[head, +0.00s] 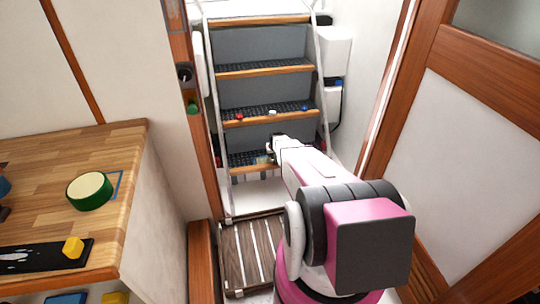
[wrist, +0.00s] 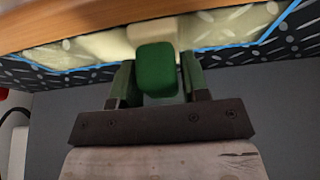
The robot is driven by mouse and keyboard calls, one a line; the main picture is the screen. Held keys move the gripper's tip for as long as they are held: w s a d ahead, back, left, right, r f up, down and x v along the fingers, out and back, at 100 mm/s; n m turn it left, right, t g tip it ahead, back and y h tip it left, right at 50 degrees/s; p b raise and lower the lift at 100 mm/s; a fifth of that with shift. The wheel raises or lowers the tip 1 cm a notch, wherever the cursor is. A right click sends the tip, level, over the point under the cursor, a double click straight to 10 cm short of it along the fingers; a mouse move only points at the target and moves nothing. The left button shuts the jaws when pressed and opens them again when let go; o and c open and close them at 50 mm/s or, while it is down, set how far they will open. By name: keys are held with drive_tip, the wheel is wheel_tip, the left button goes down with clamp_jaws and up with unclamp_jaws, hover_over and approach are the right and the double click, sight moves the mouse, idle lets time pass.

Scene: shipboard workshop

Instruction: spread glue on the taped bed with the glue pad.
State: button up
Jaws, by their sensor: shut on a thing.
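The taped bed (wrist: 225,30) is on a stair tread and shows in the wrist view as a pale yellowish patch edged with blue tape lines. My gripper (wrist: 157,75) is shut on the green handle of the glue pad (wrist: 157,68). The pad's cream head is at the patch, partly hidden behind the handle; I cannot tell whether it touches. In the head view my gripper (head: 270,151) is at a lower tread of the stairs, beside a small pale patch (head: 262,159). The pad is too small to make out there.
Red (head: 239,115), white (head: 272,112) and blue (head: 304,108) items lie on the tread above. Rails flank the stairs (head: 262,70).

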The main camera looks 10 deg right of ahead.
drive_tip(key=shift+d+r, duration=0.1)
drive_tip(key=shift+d, duration=7.2)
drive_tip(key=shift+a, duration=0.15)
drive_tip(key=shift+a, duration=1.65)
drive_tip(key=shift+a+f, duration=0.2)
drive_tip(key=shift+a, duration=3.45)
